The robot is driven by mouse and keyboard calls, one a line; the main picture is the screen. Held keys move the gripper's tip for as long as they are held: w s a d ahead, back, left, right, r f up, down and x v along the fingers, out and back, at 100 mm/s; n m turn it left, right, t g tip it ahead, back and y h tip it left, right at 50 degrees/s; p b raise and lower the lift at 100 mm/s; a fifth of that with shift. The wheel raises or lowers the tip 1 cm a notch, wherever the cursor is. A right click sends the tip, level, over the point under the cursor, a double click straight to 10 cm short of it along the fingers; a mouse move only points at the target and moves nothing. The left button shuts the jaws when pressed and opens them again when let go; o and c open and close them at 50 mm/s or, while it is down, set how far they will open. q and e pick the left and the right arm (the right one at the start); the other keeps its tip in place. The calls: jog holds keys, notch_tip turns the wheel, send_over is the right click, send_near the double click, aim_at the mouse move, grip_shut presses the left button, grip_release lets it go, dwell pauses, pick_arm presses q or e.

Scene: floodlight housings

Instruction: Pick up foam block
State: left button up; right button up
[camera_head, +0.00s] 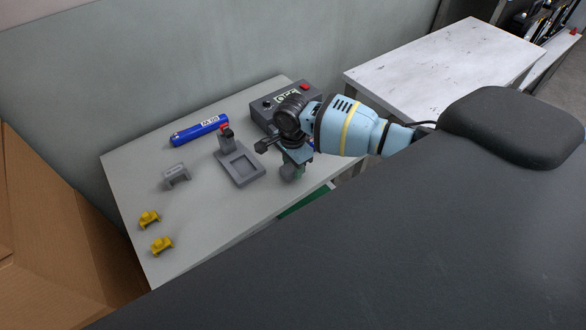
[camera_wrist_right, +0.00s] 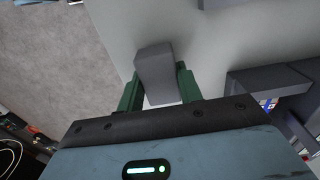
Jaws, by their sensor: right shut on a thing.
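The foam block is a grey block (camera_wrist_right: 156,72) between the green fingers of my right gripper (camera_wrist_right: 158,84) in the right wrist view. The fingers are shut on its two sides. In the head view my right gripper (camera_head: 293,167) points down over the right part of the grey table, and the block is mostly hidden there by the fingers. I cannot tell whether the block touches the table. My left gripper is not in view.
On the grey table (camera_head: 205,215) are a grey fixture with a square recess (camera_head: 241,167), a blue cylinder (camera_head: 198,131), a grey bracket (camera_head: 175,176), two yellow parts (camera_head: 149,219) and a control box with a red button (camera_head: 272,104). A cardboard box (camera_head: 60,240) stands left.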

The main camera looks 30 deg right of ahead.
jog(key=shift+s+a+r, duration=0.1)
jog(key=shift+s+r, duration=0.1)
jog(key=shift+r, duration=0.4)
jog(key=shift+s+a+r, duration=0.1)
jog(key=shift+s+r, duration=0.05)
jog(key=shift+r, duration=0.45)
jog(key=s+a, duration=0.2)
jog(key=s, duration=0.5)
jog(key=s+a+r, duration=0.1)
jog(key=s+a, duration=0.2)
jog(key=s, duration=0.4)
jog(key=shift+s, duration=0.2)
jog(key=shift+w+r, duration=0.1)
jog(key=shift+r, duration=0.05)
